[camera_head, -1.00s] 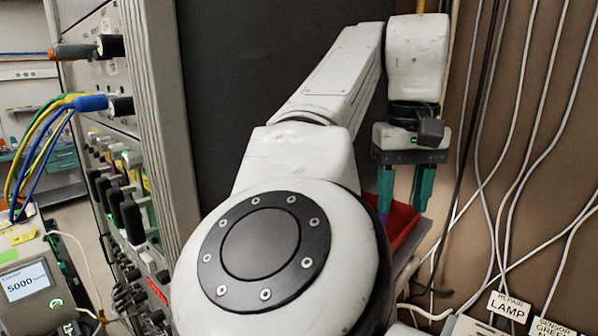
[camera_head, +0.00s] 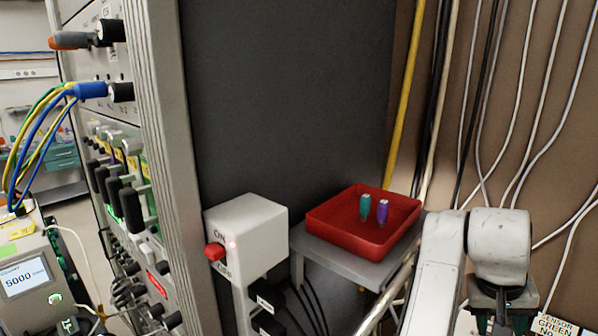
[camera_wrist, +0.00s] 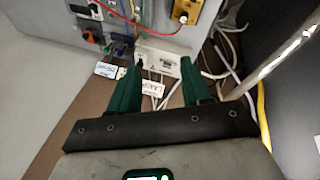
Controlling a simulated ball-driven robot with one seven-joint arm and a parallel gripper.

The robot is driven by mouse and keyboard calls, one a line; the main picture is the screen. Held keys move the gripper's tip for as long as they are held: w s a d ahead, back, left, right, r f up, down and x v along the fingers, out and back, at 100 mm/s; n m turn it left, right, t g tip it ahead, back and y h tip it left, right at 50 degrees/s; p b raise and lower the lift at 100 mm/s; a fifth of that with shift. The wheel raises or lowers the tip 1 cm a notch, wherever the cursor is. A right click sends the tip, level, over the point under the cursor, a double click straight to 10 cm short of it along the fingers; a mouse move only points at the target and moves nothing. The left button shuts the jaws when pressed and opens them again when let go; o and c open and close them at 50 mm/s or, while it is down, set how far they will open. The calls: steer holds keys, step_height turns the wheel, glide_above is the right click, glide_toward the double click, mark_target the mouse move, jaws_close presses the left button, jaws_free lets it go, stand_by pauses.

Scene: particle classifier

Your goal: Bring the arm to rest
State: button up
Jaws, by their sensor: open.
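My arm shows at the lower right of the head view, folded down with a white wrist housing near the wall. My gripper (camera_wrist: 158,88) shows in the wrist view with its two green fingers spread apart and nothing between them. In the head view only the top of its fingers shows at the bottom edge, partly cut off. In the wrist view the fingers point toward a white socket strip with cables and small labels, apart from it as far as I can tell.
A red tray (camera_head: 330,238) holding a green vial (camera_head: 365,206) and a purple vial (camera_head: 383,211) sits on a grey shelf (camera_head: 345,268). A white switch box (camera_head: 248,238) with a red button stands left of it. Cables hang along the brown wall. An instrument rack (camera_head: 120,150) stands at left.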

steer(key=s+d+f+n+t+b, duration=0.1)
steer(key=s+d+f, duration=0.1)
steer(key=s+f, duration=0.6)
steer(key=s+d+f+n+b, duration=0.1)
steer(key=s+d+f, duration=0.1)
steer(key=s+f, duration=0.6)
steer(key=s+a+f+y, duration=0.1)
steer(key=s+a+f, duration=0.4)
steer(key=s+f, duration=0.1)
steer(key=s+a+f+n+g+y+b, duration=0.1)
steer(key=s+a+f+y, duration=0.1)
steer(key=s+a+f, duration=0.3)
steer(key=s+f, duration=0.1)
steer(key=s, duration=0.3)
steer(key=shift+a+f+y, duration=0.15)
steer(key=shift+a+y, duration=0.15)
steer(key=shift+s, duration=0.1)
